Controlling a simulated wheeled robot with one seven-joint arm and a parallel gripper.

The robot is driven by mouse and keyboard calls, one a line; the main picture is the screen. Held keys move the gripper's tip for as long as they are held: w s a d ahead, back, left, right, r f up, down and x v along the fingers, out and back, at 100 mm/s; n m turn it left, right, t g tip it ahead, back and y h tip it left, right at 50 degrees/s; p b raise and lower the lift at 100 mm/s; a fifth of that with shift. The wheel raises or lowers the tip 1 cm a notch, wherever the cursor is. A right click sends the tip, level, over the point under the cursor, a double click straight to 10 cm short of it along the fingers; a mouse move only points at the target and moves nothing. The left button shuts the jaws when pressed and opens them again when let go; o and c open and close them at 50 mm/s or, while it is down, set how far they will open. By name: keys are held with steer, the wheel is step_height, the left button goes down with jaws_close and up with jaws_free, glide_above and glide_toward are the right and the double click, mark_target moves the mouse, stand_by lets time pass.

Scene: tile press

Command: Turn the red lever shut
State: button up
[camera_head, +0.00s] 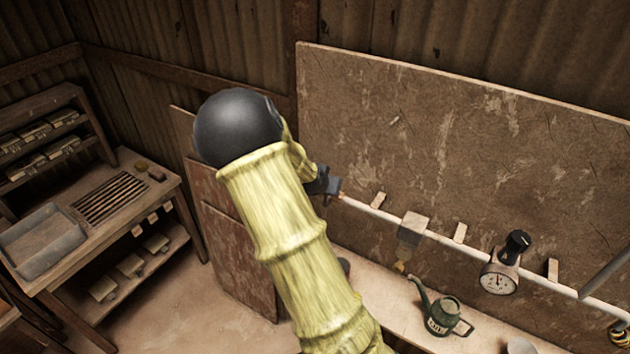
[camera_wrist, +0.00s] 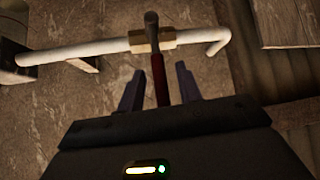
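The red lever (camera_wrist: 160,82) shows in the wrist view, reaching from a brass valve body (camera_wrist: 152,40) on a white pipe (camera_wrist: 85,50) toward me. My gripper (camera_wrist: 159,88) is open, with one dark finger on each side of the lever. Gaps show between the lever and both fingers; I see no contact. The near end of the lever is hidden behind the gripper's body. In the head view my gripper (camera_head: 328,184) is at the left end of the pipe (camera_head: 430,235), partly behind my yellow arm, and I cannot make out the lever there.
The pipe runs along a worn wall board (camera_head: 450,130). A grey box fitting (camera_head: 412,230), a gauge (camera_head: 498,279) with a black knob (camera_head: 517,243) sit along it. A green watering can (camera_head: 440,314) stands on the bench below. A shelf unit (camera_head: 120,200) is at left.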

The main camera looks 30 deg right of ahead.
steer(key=v, duration=1.6)
steer(key=shift+a, duration=0.4)
steer(key=shift+w+r, duration=0.1)
steer(key=s+f+n+g+y+b, duration=0.1)
steer(key=s+f+g+y+b, duration=0.2)
steer(key=f, duration=0.7)
steer(key=s+a+f+n+y+b, duration=0.3)
steer(key=s+a+f+n+b, duration=0.5)
steer(key=s+a+f+b, duration=0.3)
step_height(320, 180, down, 3)
steer(key=b, duration=0.2)
steer(key=shift+r+y+b, duration=0.2)
steer(key=shift+y+b, duration=0.1)
